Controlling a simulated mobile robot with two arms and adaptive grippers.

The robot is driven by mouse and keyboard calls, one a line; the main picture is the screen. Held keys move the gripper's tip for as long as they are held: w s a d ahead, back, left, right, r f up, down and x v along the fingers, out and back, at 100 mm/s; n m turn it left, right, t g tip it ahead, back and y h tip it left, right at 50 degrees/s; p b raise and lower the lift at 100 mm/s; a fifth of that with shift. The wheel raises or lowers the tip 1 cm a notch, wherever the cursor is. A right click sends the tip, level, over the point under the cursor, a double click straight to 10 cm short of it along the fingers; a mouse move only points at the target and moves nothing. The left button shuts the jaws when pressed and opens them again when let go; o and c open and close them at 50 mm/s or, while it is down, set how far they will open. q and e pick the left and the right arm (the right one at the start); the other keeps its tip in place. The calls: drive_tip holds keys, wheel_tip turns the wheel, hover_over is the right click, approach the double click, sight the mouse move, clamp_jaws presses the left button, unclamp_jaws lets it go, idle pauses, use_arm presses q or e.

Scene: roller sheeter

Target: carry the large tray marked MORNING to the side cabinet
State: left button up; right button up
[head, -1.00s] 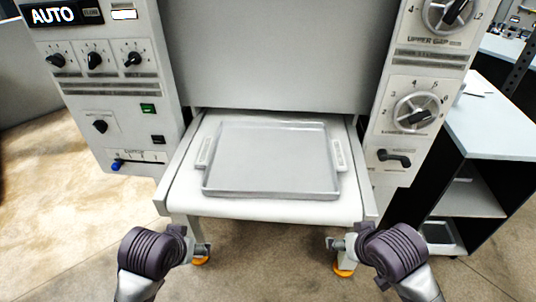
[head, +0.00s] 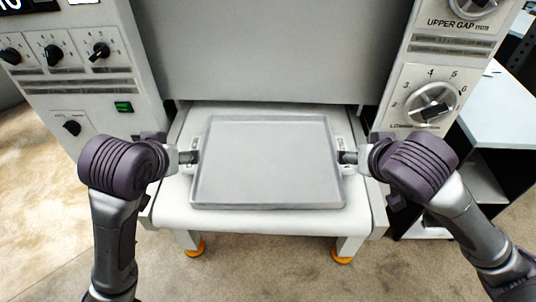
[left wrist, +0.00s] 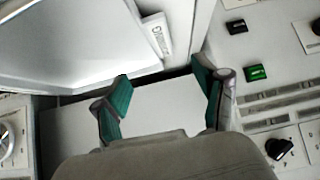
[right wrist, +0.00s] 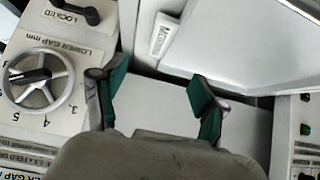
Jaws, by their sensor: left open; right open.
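The large grey tray (head: 268,165) lies flat on the white outfeed table of the machine. It has a labelled handle on each side; the left handle (left wrist: 156,34) shows in the left wrist view and the right handle (right wrist: 163,36) in the right wrist view. The handle lettering is too small to read surely. My left gripper (head: 192,157) is open at the tray's left handle, with green-padded fingers (left wrist: 160,92) apart and nothing between them. My right gripper (head: 346,157) is open at the right handle, its fingers (right wrist: 158,92) also apart and empty.
The machine's control panels flank the table, with knobs on the left panel (head: 60,60) and a lower gap handwheel (head: 432,103) on the right one. A side cabinet (head: 510,115) with a pale top and open shelves stands at the right. The floor in front is clear.

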use_arm(q)
drive_tip(key=x, duration=1.4)
drive_tip(key=shift+w+f, duration=0.1)
drive_tip(key=shift+w, duration=0.1)
use_arm(e)
drive_tip(key=x, duration=1.4)
drive_tip(key=shift+w, duration=0.2)
use_arm(q)
drive_tip(key=shift+s, duration=0.1)
clamp_jaws()
use_arm(e)
drive_tip(key=shift+s+f, duration=0.1)
clamp_jaws()
